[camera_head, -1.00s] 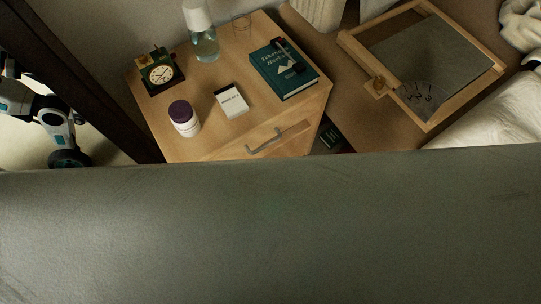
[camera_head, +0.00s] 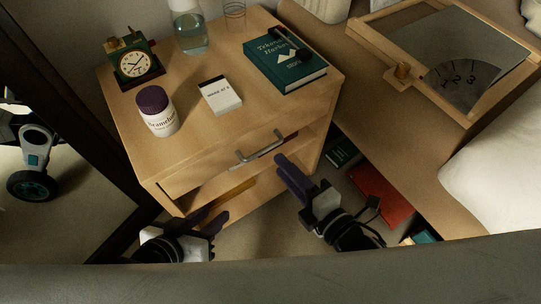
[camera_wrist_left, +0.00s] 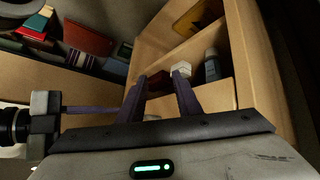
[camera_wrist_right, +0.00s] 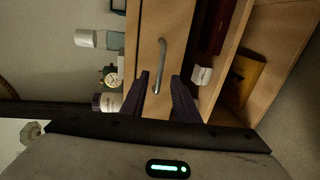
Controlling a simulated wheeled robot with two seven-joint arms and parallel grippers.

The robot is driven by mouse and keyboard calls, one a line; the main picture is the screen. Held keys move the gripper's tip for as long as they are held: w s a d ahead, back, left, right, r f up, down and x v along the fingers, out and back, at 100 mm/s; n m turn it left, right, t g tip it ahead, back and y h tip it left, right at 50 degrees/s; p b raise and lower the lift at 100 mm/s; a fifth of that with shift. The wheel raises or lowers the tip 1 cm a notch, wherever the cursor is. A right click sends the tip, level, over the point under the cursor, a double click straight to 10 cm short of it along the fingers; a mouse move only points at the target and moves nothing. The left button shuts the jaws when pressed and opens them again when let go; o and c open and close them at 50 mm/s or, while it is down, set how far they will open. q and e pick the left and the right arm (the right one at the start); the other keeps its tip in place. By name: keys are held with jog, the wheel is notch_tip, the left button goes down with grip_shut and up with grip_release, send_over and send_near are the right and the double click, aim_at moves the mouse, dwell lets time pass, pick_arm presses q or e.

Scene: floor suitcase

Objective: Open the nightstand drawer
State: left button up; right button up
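The wooden nightstand (camera_head: 222,132) stands at centre in the head view. Its drawer front (camera_head: 215,168) looks shut, with a grey bar handle (camera_head: 259,148) across it. My right gripper (camera_head: 290,172) is in front of the drawer, just below and right of the handle. In the right wrist view the handle (camera_wrist_right: 160,62) shows beyond and between its open, empty fingers (camera_wrist_right: 161,92); I cannot tell whether they touch it. My left gripper (camera_head: 212,212) is lower left, before the open shelf. Its fingers stand apart and empty in the left wrist view (camera_wrist_left: 160,88), facing the shelf.
On the nightstand top are a clock (camera_head: 137,63), a purple-lidded jar (camera_head: 157,110), a small white box (camera_head: 220,96), a bottle (camera_head: 190,34) and a teal book (camera_head: 284,65). The bed frame (camera_head: 400,140) stands close on the right. A dark-framed mirror (camera_head: 70,150) is left.

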jog(key=b+x, duration=0.1)
jog(key=x, duration=0.5)
jog(key=shift+w+b, duration=0.15)
jog(key=shift+b, duration=0.15)
jog(key=shift+a+f, duration=0.1)
jog(key=shift+a, duration=0.05)
jog(key=shift+c, duration=0.3)
grip_shut()
